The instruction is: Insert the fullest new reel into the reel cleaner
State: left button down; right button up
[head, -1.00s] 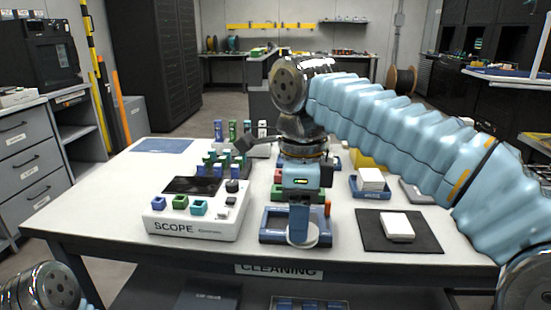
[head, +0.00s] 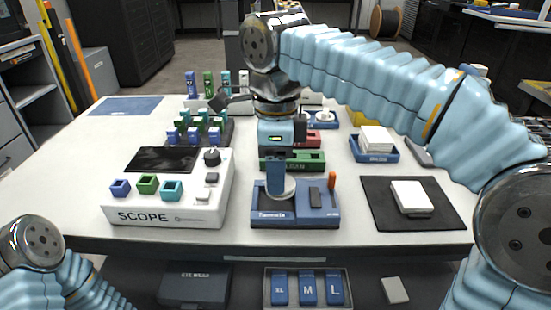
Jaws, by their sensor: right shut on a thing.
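My right gripper (head: 279,174) points down over the blue device (head: 293,216) at the table's front, which looks like the reel cleaner. It is shut on a white round reel (head: 286,191), partly hidden by the fingers. The reel overlaps the left half of the device, over its dark recess. I cannot tell whether it touches the recess floor. Small white round items (head: 325,116) sit in a blue tray behind. My left arm shows at the lower left, but its gripper is out of frame.
The white scope box (head: 205,208) stands close on the left. A green box (head: 310,160) and a red box are just behind the device. A dark mat (head: 447,215) with a white block lies right. Labelled blue boxes (head: 307,290) sit on a lower shelf.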

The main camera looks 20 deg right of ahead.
jog(key=shift+a+f, duration=0.1)
jog(key=shift+f, duration=0.25)
jog(key=shift+a+f, duration=0.25)
jog(key=shift+f, duration=0.15)
dwell(0.8)
jog(key=shift+f+b, duration=0.65)
jog(key=shift+f, duration=0.3)
dwell(0.8)
jog(key=o, duration=1)
jog(key=shift+r, duration=0.1)
